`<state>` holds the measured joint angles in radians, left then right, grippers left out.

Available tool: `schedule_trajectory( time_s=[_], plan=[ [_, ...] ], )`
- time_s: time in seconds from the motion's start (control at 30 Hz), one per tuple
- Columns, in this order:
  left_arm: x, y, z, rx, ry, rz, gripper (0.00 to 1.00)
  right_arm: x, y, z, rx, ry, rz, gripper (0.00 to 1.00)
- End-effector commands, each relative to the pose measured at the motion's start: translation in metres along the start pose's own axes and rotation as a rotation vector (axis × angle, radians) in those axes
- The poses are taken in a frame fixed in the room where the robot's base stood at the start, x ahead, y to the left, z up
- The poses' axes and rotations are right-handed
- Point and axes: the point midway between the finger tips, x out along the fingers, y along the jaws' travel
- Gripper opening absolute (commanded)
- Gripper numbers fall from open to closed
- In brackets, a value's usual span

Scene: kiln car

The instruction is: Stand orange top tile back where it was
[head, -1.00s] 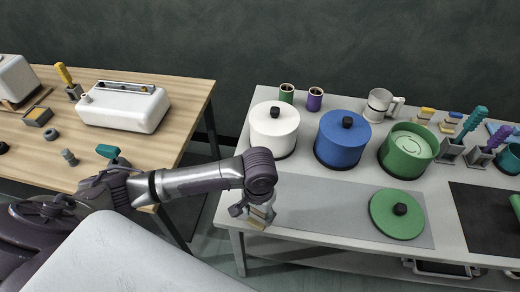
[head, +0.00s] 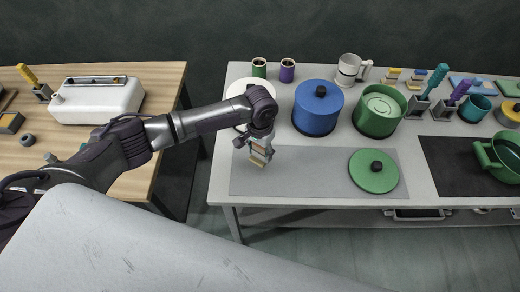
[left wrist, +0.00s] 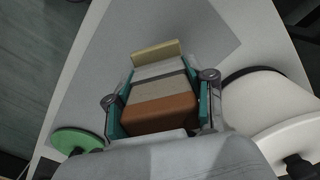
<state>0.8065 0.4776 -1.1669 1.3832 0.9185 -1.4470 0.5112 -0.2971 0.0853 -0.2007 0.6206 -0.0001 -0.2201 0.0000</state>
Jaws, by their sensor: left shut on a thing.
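The orange top tile (left wrist: 160,112) is a banded block with an orange end, beige and grey bands and a pale yellow far end. My left gripper (left wrist: 163,100) is shut on it, with teal pads on both sides of the orange and beige bands. In the head view the left gripper (head: 256,140) points down over the left part of the grey mat (head: 310,180), and the tile hangs tilted below it (head: 260,156). I cannot tell whether its lower end touches the mat. My right gripper is not in view.
My arm partly hides a white pot (head: 238,92). A blue pot (head: 317,112), green pot (head: 380,115) and green lid (head: 374,171) stand to the right. The mat's middle is clear.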

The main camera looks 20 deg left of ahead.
Motion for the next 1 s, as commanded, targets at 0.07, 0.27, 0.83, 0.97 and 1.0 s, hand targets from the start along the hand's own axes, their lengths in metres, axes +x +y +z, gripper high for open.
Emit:
schedule_trajectory(
  time_s=[0.07,0.27,0.83,0.97,1.0],
  plan=[
    [-0.004,0.001,0.000,0.000,0.001,0.002,0.05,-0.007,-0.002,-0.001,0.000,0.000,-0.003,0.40],
    [0.017,0.001,0.000,0.000,0.001,0.002,0.05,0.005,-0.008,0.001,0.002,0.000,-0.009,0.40],
    [0.057,0.001,0.000,0.000,0.002,0.002,0.05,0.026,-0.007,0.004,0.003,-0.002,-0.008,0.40],
    [0.057,0.000,0.000,0.000,0.002,0.002,0.05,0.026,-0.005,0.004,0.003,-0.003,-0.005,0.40],
    [0.057,0.000,0.000,0.000,0.002,0.002,0.05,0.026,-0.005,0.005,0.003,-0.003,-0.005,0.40]
  ],
)
